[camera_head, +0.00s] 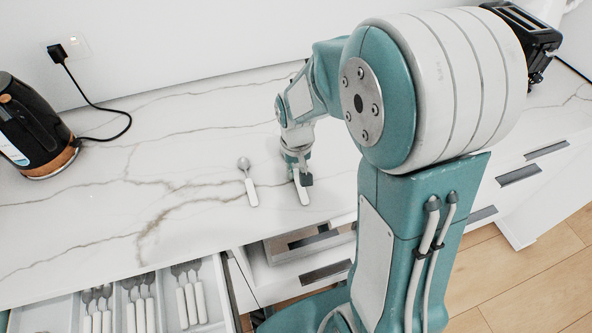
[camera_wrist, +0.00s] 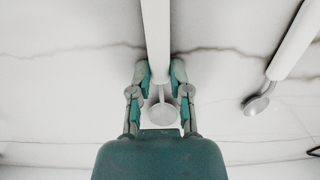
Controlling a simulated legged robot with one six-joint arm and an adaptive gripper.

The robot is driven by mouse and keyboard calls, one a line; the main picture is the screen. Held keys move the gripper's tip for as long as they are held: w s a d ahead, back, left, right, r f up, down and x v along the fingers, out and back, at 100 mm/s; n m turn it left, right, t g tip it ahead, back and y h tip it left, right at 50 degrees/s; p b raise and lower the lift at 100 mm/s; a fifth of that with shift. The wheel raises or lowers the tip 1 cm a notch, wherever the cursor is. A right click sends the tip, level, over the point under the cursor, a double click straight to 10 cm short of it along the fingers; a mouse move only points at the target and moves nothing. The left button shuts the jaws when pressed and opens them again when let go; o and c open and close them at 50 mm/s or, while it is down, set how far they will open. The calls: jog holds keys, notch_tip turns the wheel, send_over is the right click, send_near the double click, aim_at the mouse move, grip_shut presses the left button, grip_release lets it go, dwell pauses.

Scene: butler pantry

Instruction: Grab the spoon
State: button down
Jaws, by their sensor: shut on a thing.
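A spoon with a white handle and silver bowl is in my gripper; its handle (camera_head: 303,195) points toward the counter's front edge in the head view. In the wrist view the spoon (camera_wrist: 156,35) runs up between the fingertips, and its round bowl shows below them. My gripper (camera_head: 300,178) is shut on this spoon near the lower end of the handle, low over the counter. The fingers also show in the wrist view (camera_wrist: 161,78). A second spoon (camera_head: 248,183) lies on the counter to the left, apart from my gripper; it also shows in the wrist view (camera_wrist: 272,75).
The marble-patterned counter (camera_head: 190,170) is clear around the spoons. A black kettle (camera_head: 30,125) with a cord stands at the left. An open drawer (camera_head: 232,290) at lower left holds several pieces of cutlery (camera_head: 187,302). A toaster (camera_head: 530,40) stands at upper right.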

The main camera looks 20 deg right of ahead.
aim_at(296, 172)
jog(key=shift+r, duration=0.4)
notch_tip(296, 172, up, 2)
jog(key=shift+r, duration=0.25)
jog(key=s+a+r, duration=0.2)
jog(key=s+r, duration=0.2)
jog(key=s, duration=0.2)
jog(key=s+a+r, duration=0.3)
jog(key=s+r, duration=0.2)
jog(key=s, duration=0.2)
jog(key=shift+a+r, duration=0.3)
